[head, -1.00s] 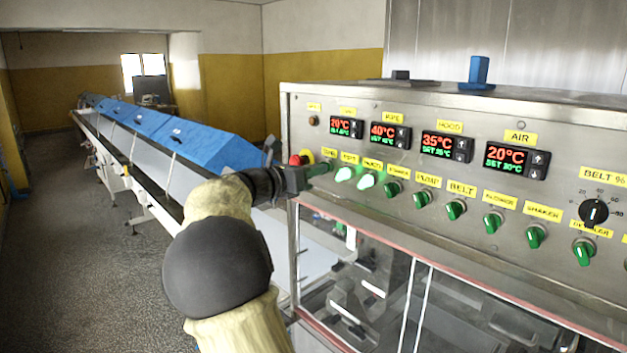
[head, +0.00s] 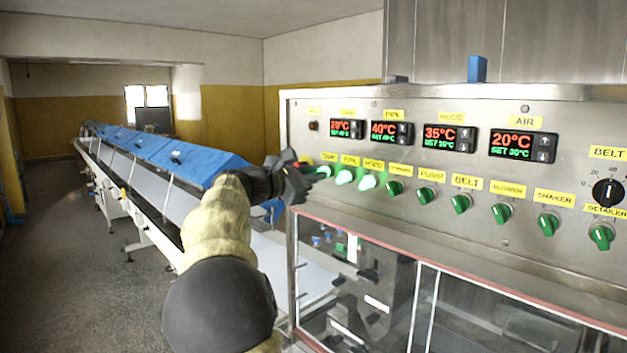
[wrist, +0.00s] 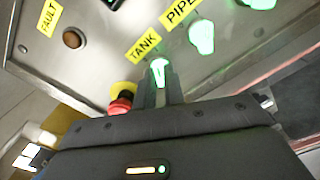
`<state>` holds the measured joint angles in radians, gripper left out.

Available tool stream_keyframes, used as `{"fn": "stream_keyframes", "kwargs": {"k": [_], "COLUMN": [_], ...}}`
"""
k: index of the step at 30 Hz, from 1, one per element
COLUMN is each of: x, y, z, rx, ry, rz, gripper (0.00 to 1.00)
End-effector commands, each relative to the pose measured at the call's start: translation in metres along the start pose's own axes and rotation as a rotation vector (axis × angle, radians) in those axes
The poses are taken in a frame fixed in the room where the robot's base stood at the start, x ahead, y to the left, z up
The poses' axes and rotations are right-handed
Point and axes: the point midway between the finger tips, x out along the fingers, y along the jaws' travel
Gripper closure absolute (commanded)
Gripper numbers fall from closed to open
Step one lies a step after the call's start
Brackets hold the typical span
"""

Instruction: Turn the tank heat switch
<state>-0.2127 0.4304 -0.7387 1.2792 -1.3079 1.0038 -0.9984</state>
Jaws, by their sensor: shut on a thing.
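The tank heat switch (wrist: 159,73) is a small knob under the yellow TANK label (wrist: 143,46) and glows bright green in the wrist view. In the head view the switch (head: 324,171) is the leftmost glowing knob of the row, partly covered by my gripper. My gripper (head: 308,174) reaches the panel from the left. In the wrist view my gripper (wrist: 163,92) is shut on the switch, with its fingers at the knob's sides.
The pipe switch (head: 345,176) and hood switch (head: 367,182) glow close to the right. More green knobs, such as the pump switch (head: 425,195), continue along the panel. A red button (wrist: 121,106) sits left of my fingers. A blue-covered conveyor (head: 175,152) runs behind.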

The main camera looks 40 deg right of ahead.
Motion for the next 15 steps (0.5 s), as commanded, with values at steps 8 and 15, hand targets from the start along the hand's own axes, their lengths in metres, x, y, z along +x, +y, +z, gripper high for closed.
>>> {"fn": "stream_keyframes", "kwargs": {"k": [8, 15], "x": [-0.0001, -0.0002], "y": [0.0002, 0.0001], "z": [-0.0001, -0.0002], "rx": [0.010, 0.009], "ry": [0.001, 0.001], "rz": [0.000, 0.000], "gripper": [1.00, 0.68]}}
